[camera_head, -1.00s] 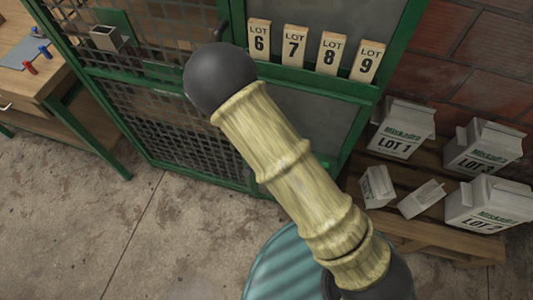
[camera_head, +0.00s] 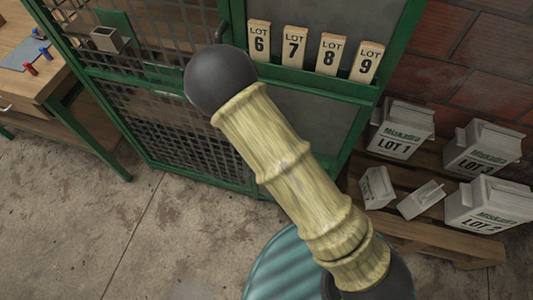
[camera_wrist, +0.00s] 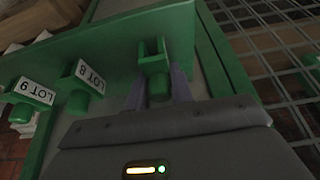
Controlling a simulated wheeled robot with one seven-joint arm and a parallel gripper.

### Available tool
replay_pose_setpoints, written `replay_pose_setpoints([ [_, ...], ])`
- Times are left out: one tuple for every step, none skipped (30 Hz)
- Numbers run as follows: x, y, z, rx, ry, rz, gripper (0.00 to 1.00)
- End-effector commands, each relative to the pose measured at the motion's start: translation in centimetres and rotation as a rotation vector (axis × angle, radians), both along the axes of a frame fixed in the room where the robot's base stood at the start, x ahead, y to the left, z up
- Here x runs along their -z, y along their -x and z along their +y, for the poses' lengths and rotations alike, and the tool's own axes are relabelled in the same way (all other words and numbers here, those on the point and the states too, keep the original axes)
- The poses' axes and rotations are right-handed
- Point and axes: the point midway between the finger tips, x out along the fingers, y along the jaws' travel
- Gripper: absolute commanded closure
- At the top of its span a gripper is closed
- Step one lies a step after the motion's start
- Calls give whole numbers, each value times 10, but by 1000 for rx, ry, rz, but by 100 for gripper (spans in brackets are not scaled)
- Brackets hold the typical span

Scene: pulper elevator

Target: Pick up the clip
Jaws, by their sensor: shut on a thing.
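In the wrist view, my gripper (camera_wrist: 159,92) has its two grey-purple fingers on either side of a green forked piece (camera_wrist: 153,58), which looks like the clip. The fingers are shut on its rounded lower part. The clip is at the underside or front of a green ledge (camera_wrist: 110,42); I cannot tell whether it is attached there. In the head view, my arm covers the middle and the gripper and clip cannot be made out.
Tags for LOT 8 (camera_wrist: 88,75) and LOT 9 (camera_wrist: 36,90) are beside the clip. The head view shows the tag row (camera_head: 330,52) on a green mesh cabinet (camera_head: 170,115). Boxes stand on a wooden pallet (camera_head: 430,232); a workbench (camera_head: 45,80) is at left. Concrete floor lies between.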

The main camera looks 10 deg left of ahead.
Motion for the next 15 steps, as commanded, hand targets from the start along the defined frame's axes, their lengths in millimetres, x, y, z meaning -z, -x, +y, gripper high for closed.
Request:
replay_pose_setpoints([
  [-1, 0, 0, 0, 0, 0, 98],
  [-1, 0, 0, 0, 0, 0, 98],
  [-3, 0, 0, 0, -1, -1, 98],
  [-5, 0, 0, 0, -1, -1, 98],
  [-8, -1, 0, 0, -1, -2, 98],
  [-12, -1, 1, -1, -3, -3, 98],
  [-16, -1, 1, -1, -3, -3, 98],
  [-20, -1, 1, -1, -3, -3, 98],
  [-26, 0, 1, 0, -3, -2, 98],
  [-32, 0, 1, -1, -4, -2, 98],
  [-38, 0, 1, -2, -3, -3, 98],
  [-46, 0, 1, -2, -4, -2, 98],
  [-52, 0, 1, -2, -3, -3, 98],
  [-58, -1, 1, 0, -5, -3, 98],
  [-66, -1, 1, 0, -4, -3, 98],
])
